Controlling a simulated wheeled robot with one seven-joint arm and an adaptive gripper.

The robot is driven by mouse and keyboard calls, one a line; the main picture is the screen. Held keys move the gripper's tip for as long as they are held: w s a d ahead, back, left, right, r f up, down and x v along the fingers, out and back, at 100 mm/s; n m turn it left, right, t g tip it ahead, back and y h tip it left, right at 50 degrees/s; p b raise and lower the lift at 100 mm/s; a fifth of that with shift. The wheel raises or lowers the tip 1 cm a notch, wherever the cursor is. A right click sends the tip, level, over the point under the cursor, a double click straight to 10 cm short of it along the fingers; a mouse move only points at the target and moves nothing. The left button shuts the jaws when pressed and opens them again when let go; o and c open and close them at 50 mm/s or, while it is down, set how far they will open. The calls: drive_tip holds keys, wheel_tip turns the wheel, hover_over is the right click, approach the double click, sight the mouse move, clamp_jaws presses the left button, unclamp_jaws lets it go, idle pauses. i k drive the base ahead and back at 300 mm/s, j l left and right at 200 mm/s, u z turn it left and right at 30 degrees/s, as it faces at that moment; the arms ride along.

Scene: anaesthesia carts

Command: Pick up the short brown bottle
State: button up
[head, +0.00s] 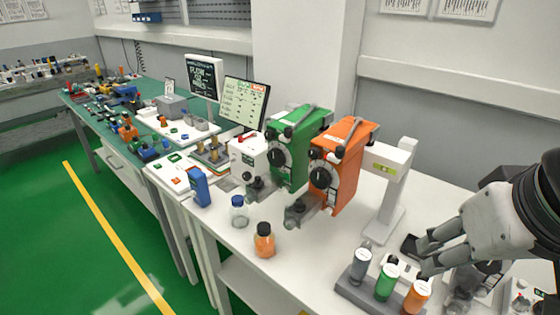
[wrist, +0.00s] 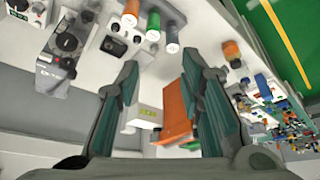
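The short brown bottle (head: 264,241) appears as a squat orange-brown bottle with a black cap. It stands upright near the front edge of the white table, in front of the orange device. What looks like the same bottle shows in the wrist view (wrist: 231,50), to the right of the fingers. My gripper (head: 424,256) is at the right of the head view, above the table and well to the right of the bottle. In the wrist view its two fingers (wrist: 171,75) are spread apart, with nothing held between them.
A clear bottle with a blue cap (head: 239,212) stands just behind-left of the brown one. A rack (head: 352,290) holds grey, green and orange vials close to my gripper. The orange device (head: 342,165) and green device (head: 292,150) stand behind. Table around the brown bottle's right is clear.

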sight(264, 246)
drive_tip(key=k+j+u, duration=0.15)
drive_tip(key=j+u, duration=0.35)
drive_tip(key=j, duration=0.3)
drive_tip(key=j+u, duration=0.5)
drive_tip(key=j, duration=0.3)
